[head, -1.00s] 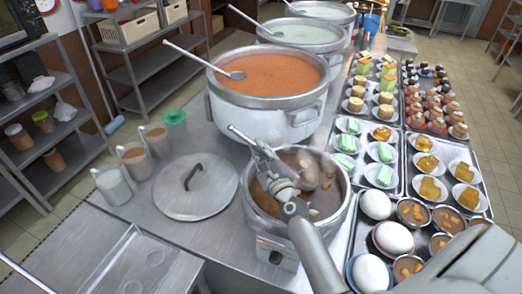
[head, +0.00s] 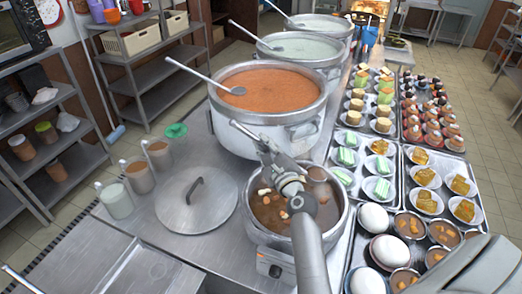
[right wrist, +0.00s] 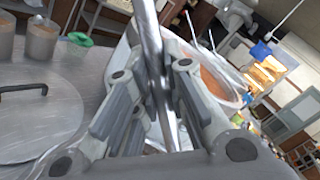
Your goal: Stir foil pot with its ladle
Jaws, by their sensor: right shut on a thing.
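The nearest and smallest pot (head: 251,232), silver with brown stew (head: 268,210) and pale chunks in it, stands front centre in the head view. My right gripper (head: 270,163) is above the pot's far left part, shut on the ladle's handle (head: 243,131). A rounded part, seemingly the ladle's bowl (head: 317,174), shows near the far right inside wall; my arm hides part of the stew. In the right wrist view the handle (right wrist: 150,40) runs between the fingers of my right gripper (right wrist: 155,80). My left gripper is not in view.
A large pot of orange congee (head: 272,95) stands just behind. Trays (head: 397,211) of bowls and snacks crowd the right side. Shelves (head: 50,150) stand at far left.

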